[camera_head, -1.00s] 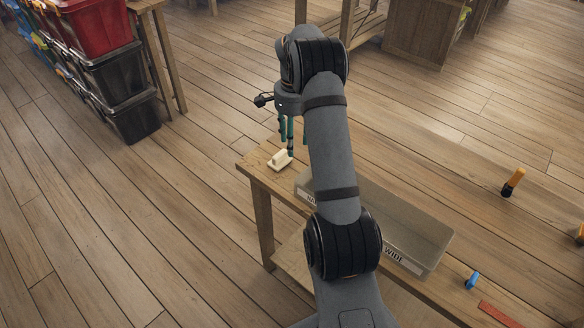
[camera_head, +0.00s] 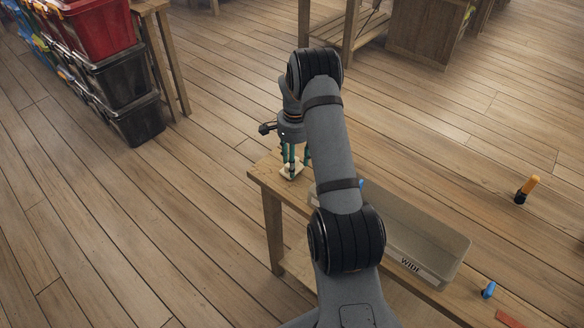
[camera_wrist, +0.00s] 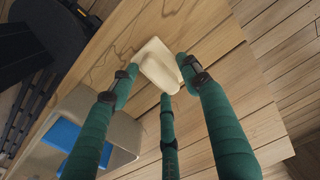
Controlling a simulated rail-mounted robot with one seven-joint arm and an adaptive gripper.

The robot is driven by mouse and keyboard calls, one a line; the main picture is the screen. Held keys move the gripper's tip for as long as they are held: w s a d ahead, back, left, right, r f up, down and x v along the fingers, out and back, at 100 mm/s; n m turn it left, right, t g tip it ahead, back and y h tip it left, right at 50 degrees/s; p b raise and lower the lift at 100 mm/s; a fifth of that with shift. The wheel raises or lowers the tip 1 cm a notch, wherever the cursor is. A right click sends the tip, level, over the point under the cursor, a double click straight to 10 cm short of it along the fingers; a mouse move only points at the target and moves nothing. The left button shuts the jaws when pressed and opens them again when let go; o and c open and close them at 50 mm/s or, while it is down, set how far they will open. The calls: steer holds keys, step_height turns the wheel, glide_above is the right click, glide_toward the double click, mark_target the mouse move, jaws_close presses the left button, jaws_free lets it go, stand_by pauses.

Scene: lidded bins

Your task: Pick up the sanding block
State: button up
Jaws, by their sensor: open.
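In the wrist view the block (camera_wrist: 160,67) lies on the wood between my fingertips. My gripper (camera_head: 296,166) points down over it with its green fingers spread. In the wrist view the gripper (camera_wrist: 160,78) has one finger on each side of the block and a third below it. The fingers are open; whether any tip touches the block I cannot tell.
A blue-handled tool (camera_head: 488,290) and a red flat piece (camera_head: 510,319) lie further right. Stacked lidded bins (camera_head: 122,75) stand at left.

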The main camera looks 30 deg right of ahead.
steer(key=shift+c, duration=1.1)
jaws_close()
step_height(320, 180, up, 4)
steer(key=shift+w+r+b, duration=0.15)
steer(key=shift+b, duration=0.45)
steer(key=s+d+r, duration=0.4)
steer(key=d+r, duration=0.2)
steer(key=d, duration=0.4)
steer(key=shift+s+d+r+b, duration=0.3)
steer(key=shift+d+r+b, duration=0.05)
steer(key=shift+d+b, duration=0.05)
steer(key=shift+c, duration=2.1)
jaws_free()
steer(key=c, duration=0.4)
